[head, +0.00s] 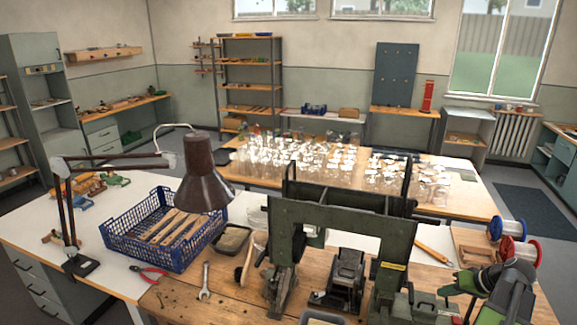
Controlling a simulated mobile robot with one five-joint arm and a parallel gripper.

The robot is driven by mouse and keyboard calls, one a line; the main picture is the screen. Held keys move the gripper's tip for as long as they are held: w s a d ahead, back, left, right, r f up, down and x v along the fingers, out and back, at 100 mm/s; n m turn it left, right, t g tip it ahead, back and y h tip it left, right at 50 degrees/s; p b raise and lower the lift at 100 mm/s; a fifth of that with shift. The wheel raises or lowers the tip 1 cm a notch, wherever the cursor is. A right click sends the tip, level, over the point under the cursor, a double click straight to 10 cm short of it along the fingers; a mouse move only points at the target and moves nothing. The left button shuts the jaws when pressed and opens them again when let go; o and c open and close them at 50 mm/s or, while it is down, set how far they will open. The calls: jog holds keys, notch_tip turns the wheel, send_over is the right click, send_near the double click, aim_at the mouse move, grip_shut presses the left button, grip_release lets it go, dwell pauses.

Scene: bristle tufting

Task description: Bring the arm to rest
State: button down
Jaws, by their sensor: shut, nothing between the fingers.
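My arm comes in at the lower right corner of the head view, a grey and black linkage folded low over the wooden bench. My gripper (456,288), black with green at its fingers, points left. It is shut with nothing in it. It is close to the right side of the dark green bench machine (330,216); a gap between them cannot be made out for certain. The lower part of the arm is cut off by the picture's edge.
Red and blue wire spools (514,249) stand just behind my arm. A blue crate (150,243) of wooden brush handles, a brown lamp (205,178) and a wrench (205,282) are on the left. Glass jars crowd the table behind. Grey floor is open at the right.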

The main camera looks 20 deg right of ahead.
jog(key=w+a+f+n+g+y+b, duration=0.15)
jog(key=w+a, duration=0.35)
jog(key=a, duration=0.5)
jog(key=w+a+f+n+g+b, duration=0.1)
jog(key=w+a+f+n+b, duration=0.15)
jog(key=w+a, duration=0.55)
jog(key=w+a+f+n+g+y+b, duration=0.1)
jog(key=w+a+f+n, duration=0.15)
jog(key=a, duration=0.95)
jog(key=a+f+n+g+h+b, duration=0.1)
jog(key=a+f, duration=0.1)
jog(key=a, duration=0.6)
jog(key=a+f+n+g+h+b, duration=0.1)
jog(key=a+f, duration=0.2)
jog(key=a, duration=0.6)
jog(key=s+m+h, duration=0.1)
jog(key=s+f+m+g+h, duration=0.1)
jog(key=s, duration=0.1)
jog(key=s+m+h+b, duration=0.1)
jog(key=s, duration=0.1)
jog(key=shift+s+a+f+m+g, duration=0.1)
jog(key=shift+a+f+m+g, duration=0.15)
jog(key=shift+a+f, duration=0.15)
